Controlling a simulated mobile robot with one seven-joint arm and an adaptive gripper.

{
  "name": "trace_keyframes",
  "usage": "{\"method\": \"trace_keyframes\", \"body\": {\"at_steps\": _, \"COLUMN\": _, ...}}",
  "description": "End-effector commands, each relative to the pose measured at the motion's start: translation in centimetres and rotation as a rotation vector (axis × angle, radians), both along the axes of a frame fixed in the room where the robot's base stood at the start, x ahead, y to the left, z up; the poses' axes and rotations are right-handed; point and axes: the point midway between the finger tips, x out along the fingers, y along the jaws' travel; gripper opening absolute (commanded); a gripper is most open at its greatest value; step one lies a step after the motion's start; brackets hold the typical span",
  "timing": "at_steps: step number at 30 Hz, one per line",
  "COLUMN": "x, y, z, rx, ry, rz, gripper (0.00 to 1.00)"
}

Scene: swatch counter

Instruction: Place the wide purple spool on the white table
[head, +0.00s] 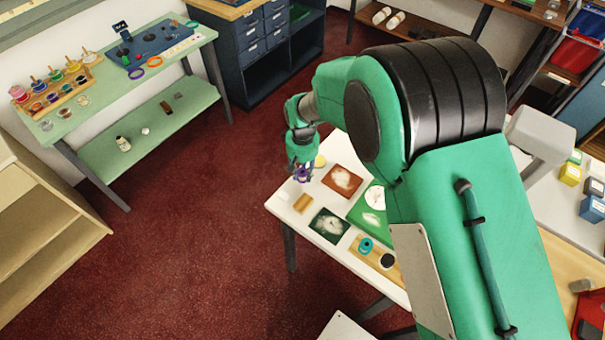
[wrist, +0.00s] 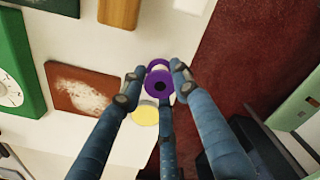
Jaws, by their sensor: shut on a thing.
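My gripper (head: 301,163) is shut on a purple spool (head: 303,176) at the far left corner of the white table (head: 283,204). In the wrist view the gripper's fingers (wrist: 157,83) close around the spool (wrist: 158,70), which shows a dark centre hole. The spool is over the white tabletop (wrist: 135,150), close to its edge. I cannot tell whether it touches the surface. A yellow round piece (wrist: 146,115) lies right beside it, partly behind a finger; it also shows in the head view (head: 320,161).
Near the gripper lie a wooden block (head: 302,203), a rust-red card (head: 342,182), a dark green card (head: 328,226) and a green board (head: 360,211). A wooden tray (head: 366,259) sits farther right. A green table (head: 70,118) with several spools on a rack stands across the red floor.

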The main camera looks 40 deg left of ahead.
Motion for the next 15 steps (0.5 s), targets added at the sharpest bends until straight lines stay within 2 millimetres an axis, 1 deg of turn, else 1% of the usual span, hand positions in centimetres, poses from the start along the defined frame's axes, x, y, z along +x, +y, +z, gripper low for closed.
{"method": "trace_keyframes", "body": {"at_steps": 1, "x": 0.0, "y": 0.0, "z": -0.46, "rx": -0.001, "ry": 0.001, "rz": 0.0, "gripper": 0.12}}
{"method": "trace_keyframes", "body": {"at_steps": 3, "x": 0.01, "y": 0.01, "z": -0.69, "rx": 0.0, "ry": 0.0, "rz": 0.0, "gripper": 0.12}}
{"method": "trace_keyframes", "body": {"at_steps": 15, "x": -0.02, "y": -0.02, "z": -0.96, "rx": -0.001, "ry": 0.001, "rz": 0.0, "gripper": 0.12}}
